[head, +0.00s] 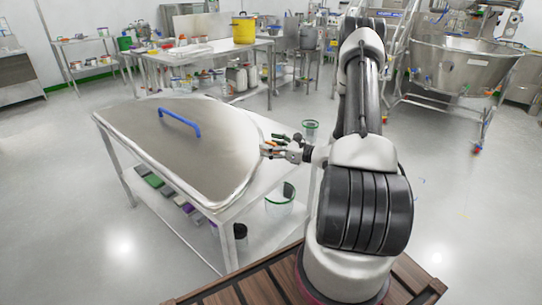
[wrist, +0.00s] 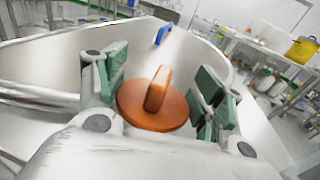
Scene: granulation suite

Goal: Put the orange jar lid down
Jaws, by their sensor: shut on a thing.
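The orange jar lid (wrist: 150,116) is a round disc with an upright bar-shaped grip, seen between the green finger pads in the wrist view. My gripper (wrist: 157,88) is shut on it; the exact contact is hard to make out. In the head view my gripper (head: 270,147) is at the right edge of the steel table (head: 247,196), next to the rim of a large steel cover. Only a little orange shows there among the fingers. I cannot tell whether the lid touches the surface beneath.
The large steel cover (head: 160,140) with a blue handle (head: 180,122) takes up most of the tabletop. A narrow bare strip runs along the table's right side. Another table with a yellow pot (head: 243,30) is behind.

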